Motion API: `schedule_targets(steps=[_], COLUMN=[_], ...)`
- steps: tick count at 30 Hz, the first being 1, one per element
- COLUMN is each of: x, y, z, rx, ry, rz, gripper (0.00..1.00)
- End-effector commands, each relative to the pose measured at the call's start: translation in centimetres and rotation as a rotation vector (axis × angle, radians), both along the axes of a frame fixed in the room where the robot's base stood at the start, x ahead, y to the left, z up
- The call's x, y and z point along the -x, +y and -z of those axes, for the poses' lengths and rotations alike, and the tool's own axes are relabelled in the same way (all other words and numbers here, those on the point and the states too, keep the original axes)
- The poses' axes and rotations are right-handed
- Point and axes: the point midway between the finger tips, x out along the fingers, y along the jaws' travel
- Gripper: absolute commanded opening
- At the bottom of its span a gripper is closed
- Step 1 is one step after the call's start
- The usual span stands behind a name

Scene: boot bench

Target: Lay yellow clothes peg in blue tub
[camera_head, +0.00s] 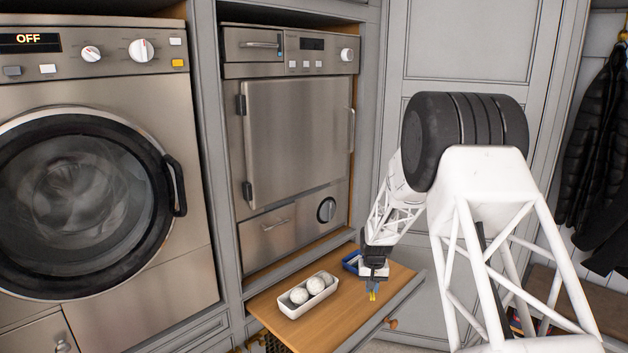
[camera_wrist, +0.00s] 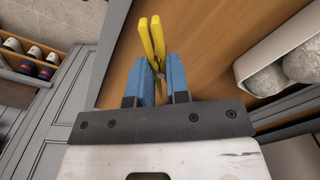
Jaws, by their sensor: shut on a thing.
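The yellow clothes peg (camera_wrist: 153,38) is held between the blue fingertips of my gripper (camera_wrist: 160,75) in the wrist view. In the head view the peg (camera_head: 372,296) shows as a small yellow tip below my gripper (camera_head: 374,284), over the wooden board. The blue tub (camera_head: 350,262) is behind and slightly left of my gripper in the head view, partly hidden by it. The tub does not show in the wrist view. How far the peg is above the board is hard to tell.
A white tray (camera_head: 292,310) with pale balls stands on the wooden board (camera_head: 340,325), left of my gripper. The steel appliance (camera_head: 298,140) rises behind the board. A wooden knob (camera_head: 391,323) is at the board's front right edge. Bare board lies between tray and gripper.

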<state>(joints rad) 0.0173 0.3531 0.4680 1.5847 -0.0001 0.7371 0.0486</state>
Motion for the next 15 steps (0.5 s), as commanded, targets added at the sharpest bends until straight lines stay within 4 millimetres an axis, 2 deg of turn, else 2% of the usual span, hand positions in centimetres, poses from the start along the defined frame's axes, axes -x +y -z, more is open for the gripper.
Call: schedule_targets(steps=[1, 6, 15], x=[-0.9, -2.9, -4.1], y=[0.3, 1.0, 1.5], z=[-0.3, -0.9, -1.4], rx=[0.0, 0.0, 0.0], ry=[-0.003, -0.001, -0.001], rz=[0.037, 0.157, 0.235], gripper=[0.0, 0.0, 0.0])
